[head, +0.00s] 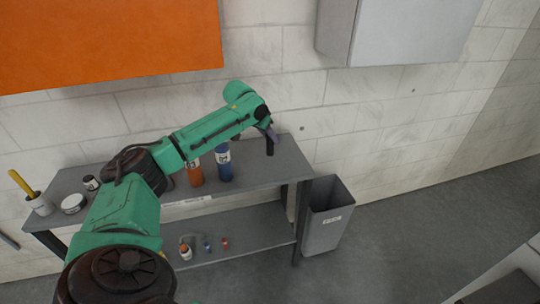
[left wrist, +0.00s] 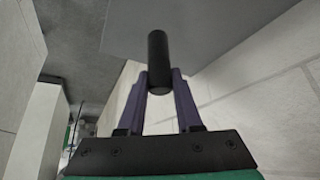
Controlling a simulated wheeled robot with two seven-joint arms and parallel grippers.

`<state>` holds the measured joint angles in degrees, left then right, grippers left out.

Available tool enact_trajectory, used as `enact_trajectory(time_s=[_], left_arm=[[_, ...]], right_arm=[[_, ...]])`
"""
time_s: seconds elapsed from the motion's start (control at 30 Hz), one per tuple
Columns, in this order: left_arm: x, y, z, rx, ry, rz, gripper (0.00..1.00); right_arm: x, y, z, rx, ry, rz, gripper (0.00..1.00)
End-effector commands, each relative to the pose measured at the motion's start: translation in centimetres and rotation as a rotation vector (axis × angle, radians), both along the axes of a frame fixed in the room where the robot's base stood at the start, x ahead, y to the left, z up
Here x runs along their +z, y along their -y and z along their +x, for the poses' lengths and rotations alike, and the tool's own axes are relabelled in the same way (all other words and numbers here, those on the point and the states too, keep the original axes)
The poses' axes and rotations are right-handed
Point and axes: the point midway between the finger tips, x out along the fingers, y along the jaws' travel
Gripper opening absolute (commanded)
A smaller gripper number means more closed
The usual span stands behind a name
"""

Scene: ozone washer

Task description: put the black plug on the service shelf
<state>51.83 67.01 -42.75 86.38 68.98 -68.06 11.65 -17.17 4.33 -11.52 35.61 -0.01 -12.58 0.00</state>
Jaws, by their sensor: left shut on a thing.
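The black plug (head: 270,147) is a short dark cylinder at the right end of the service shelf's grey top (head: 255,176). My left gripper (head: 270,132) reaches it from above and behind the bottles. In the left wrist view the two purple fingers of my left gripper (left wrist: 159,83) are shut on the near end of the black plug (left wrist: 157,55). The plug's far end points at the grey shelf top (left wrist: 205,25). I cannot tell whether it touches the surface. My right gripper is not in view.
An orange bottle (head: 195,175) and a blue bottle (head: 224,165) stand left of the plug. A white tub (head: 73,204) and a cup with a yellow handle (head: 40,205) are at the left end. A grey bin (head: 325,228) stands right of the shelf. Small bottles sit on the lower level (head: 250,232).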

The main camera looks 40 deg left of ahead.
Motion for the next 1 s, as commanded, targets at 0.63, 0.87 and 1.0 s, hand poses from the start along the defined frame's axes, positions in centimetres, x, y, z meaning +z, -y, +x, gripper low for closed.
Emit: enact_trajectory(time_s=[0.63,0.87,1.0], left_arm=[[-6.6,0.1,0.0,-0.001,0.001,-0.001,0.64],[-6.5,0.1,0.0,-0.001,0.002,0.0,0.64],[-6.2,0.0,-0.2,0.0,0.002,0.0,0.64]], right_arm=[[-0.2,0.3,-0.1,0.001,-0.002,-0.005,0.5],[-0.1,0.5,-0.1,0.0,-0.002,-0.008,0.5],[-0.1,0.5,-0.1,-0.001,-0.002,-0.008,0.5]])
